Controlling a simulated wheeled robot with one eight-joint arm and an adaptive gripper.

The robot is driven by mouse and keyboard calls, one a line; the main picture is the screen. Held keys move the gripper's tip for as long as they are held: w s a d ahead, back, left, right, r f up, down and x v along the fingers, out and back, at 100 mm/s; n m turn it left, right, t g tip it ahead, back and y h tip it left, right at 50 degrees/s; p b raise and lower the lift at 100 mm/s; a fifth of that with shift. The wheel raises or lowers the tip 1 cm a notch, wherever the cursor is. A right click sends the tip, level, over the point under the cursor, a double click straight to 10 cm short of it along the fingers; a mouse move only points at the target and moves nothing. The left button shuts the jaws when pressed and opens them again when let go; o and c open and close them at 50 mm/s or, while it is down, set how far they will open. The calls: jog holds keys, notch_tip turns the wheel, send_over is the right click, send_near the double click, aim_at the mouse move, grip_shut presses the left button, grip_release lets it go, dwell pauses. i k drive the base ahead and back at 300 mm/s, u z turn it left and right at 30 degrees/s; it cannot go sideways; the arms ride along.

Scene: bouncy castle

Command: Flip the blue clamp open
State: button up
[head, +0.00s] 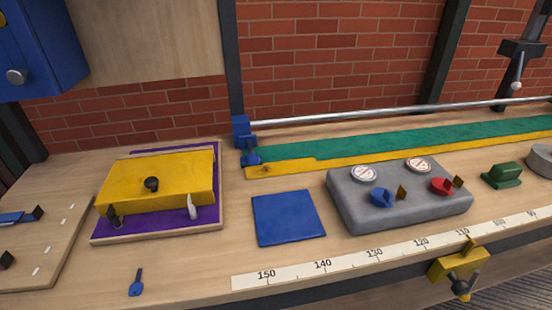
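A blue lever-like piece with a dark end (14,217) lies low on the wooden board at the left edge of the head view. It looks like the blue clamp, but it is cut off by the picture edge. It appears to lie nearly flat; I cannot tell its exact state. The wooden board (60,225) carries white dashes and a second, red and dark piece (6,260) nearer the front. Another blue fitting (241,130) holds the left end of the metal rail. My gripper is not in view.
A yellow box (160,180) sits on a purple-topped board. A blue square (288,217), a blue key (136,284) and a grey control box (400,198) share the bench. A blue cabinet (45,50) hangs upper left. A yellow clamp (459,265) grips the front edge.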

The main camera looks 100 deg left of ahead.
aim_at(253, 160)
jog(key=u, duration=0.05)
jog(key=i, duration=1.4)
jog(key=u, duration=4.7)
jog(key=i, duration=1)
jog(key=z, duration=0.05)
